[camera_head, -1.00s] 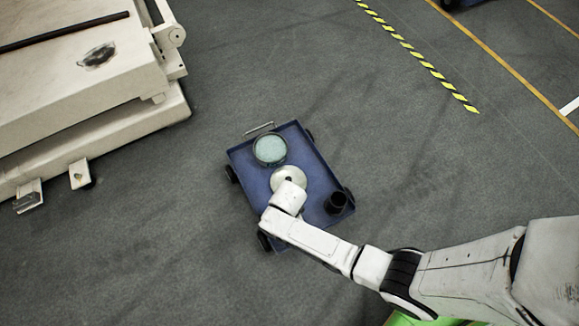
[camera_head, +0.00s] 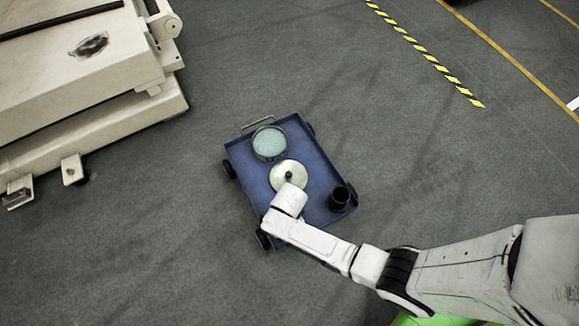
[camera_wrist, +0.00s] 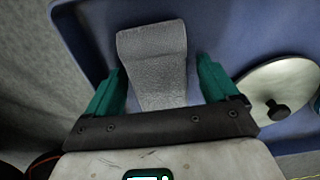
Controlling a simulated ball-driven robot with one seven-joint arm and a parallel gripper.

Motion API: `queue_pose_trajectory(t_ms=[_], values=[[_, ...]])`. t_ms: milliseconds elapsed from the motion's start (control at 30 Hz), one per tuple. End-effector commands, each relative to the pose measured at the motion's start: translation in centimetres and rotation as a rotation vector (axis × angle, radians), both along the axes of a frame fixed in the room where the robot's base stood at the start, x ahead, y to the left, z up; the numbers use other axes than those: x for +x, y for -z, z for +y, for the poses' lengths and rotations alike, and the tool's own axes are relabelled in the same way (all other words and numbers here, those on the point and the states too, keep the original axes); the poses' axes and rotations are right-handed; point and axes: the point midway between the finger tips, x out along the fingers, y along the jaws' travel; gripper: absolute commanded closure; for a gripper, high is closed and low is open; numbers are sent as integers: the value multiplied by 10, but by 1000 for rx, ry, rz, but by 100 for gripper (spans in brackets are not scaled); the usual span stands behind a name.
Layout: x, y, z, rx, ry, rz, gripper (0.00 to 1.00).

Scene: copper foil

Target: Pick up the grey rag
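The grey rag (camera_wrist: 155,58) lies on the blue cart (camera_wrist: 225,35), seen in the wrist view as a folded, textured strip. My gripper (camera_wrist: 160,70) is open, with one green finger on each side of the rag and a gap to it on both sides. The rag's near end is hidden behind the gripper's dark bar. I cannot tell how high the fingers are above the cart. In the head view the rag and fingers are hidden by my white arm at the cart's lower left part.
On the cart (camera_head: 312,160) are a pale disc-shaped lid with a black knob (camera_head: 279,174), a round container with a pale blue-green top (camera_head: 269,143) and a black cup (camera_head: 339,199). The lid lies close to my right finger. A white machine (camera_head: 110,110) stands at upper left.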

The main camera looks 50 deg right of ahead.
Motion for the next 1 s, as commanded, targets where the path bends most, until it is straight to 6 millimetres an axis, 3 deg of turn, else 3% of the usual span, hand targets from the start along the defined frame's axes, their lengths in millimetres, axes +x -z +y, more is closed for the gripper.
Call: queue_pose_trajectory(t_ms=[67, 500, 800, 1000], values=[[0, 0, 0, 0, 0, 0, 21], [0, 0, 0, 0, 0, 1, 62], [0, -2, 0, 0, 0, 1, 62], [0, -19, 0, 0, 0, 0, 62]])
